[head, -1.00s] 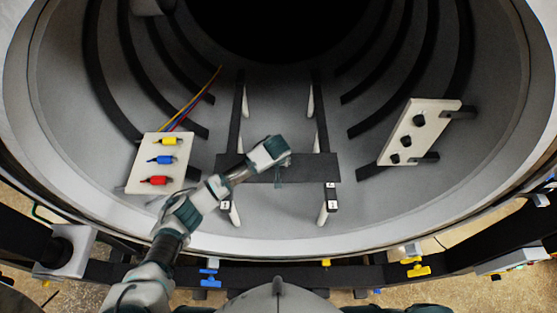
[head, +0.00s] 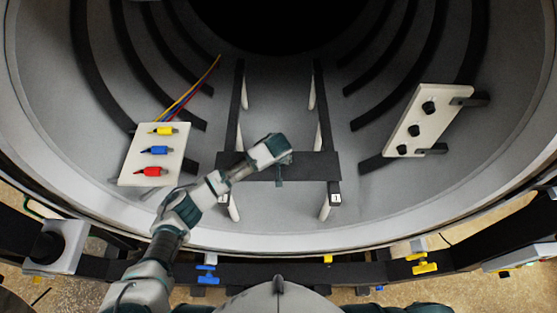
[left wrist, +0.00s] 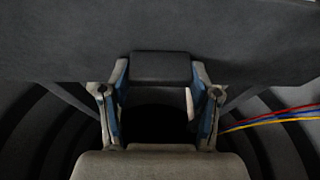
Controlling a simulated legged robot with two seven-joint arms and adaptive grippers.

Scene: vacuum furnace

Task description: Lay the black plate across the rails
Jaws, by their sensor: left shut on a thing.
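The black plate (head: 316,166) lies crosswise over both rails in the head view, near their front ends. The left rail (head: 238,90) and right rail (head: 321,90) are dark bars beside white posts. I cannot tell whether the plate touches the rails or hovers just above. My left gripper (head: 281,172) is at the middle of the plate. In the left wrist view its fingers (left wrist: 160,75) are shut on a black block of the plate, whose dark face (left wrist: 60,40) fills the top. My right gripper is out of view.
A white panel (head: 138,160) with yellow, blue and red plugs stands left, cables behind it. A white panel (head: 412,118) with black knobs stands right. Dark curved ribs (head: 425,65) line the chamber. The front rim (head: 380,240) lies close below the rails.

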